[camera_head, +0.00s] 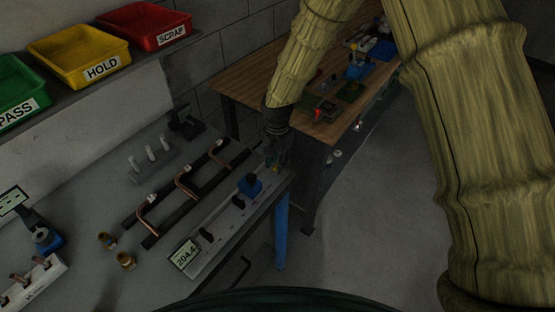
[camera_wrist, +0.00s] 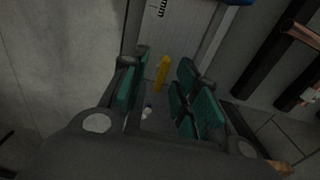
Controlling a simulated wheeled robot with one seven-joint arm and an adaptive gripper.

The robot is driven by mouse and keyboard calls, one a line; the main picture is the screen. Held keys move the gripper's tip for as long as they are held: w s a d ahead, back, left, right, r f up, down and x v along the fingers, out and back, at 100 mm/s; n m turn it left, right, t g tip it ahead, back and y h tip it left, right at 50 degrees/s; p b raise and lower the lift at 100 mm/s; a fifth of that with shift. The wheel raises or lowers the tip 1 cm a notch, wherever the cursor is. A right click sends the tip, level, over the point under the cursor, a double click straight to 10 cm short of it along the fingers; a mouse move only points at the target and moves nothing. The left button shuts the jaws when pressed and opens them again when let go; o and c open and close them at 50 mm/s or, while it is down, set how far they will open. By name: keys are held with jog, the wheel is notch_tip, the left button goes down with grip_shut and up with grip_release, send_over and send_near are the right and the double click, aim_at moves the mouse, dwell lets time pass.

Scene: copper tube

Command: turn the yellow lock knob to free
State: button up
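The yellow lock knob (camera_wrist: 162,74) shows in the wrist view as a narrow upright bar on the grey measuring rail (camera_wrist: 153,30), which is marked mm. My gripper (camera_wrist: 160,92) is open, with green pads to the left and right of the knob in the picture. I cannot tell whether either pad touches it. In the head view my gripper (camera_head: 275,160) is at the far right end of the measuring fixture (camera_head: 220,228), beyond its blue block (camera_head: 250,186). The knob cannot be made out there.
The fixture's display (camera_head: 184,256) reads about 204.4. Bent copper tubes (camera_head: 185,186) lie on black rails to its left. Brass fittings (camera_head: 125,260) stand near the front. A wooden table (camera_head: 240,85) is behind my gripper. Red, yellow and green bins line the shelf at upper left.

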jog(key=shift+w+f, duration=0.5)
jog(key=shift+f, duration=0.1)
jog(key=shift+s+r, duration=0.2)
jog(key=shift+c, duration=1.3)
jog(key=shift+s+r, duration=0.1)
jog(key=c, duration=0.4)
grip_shut()
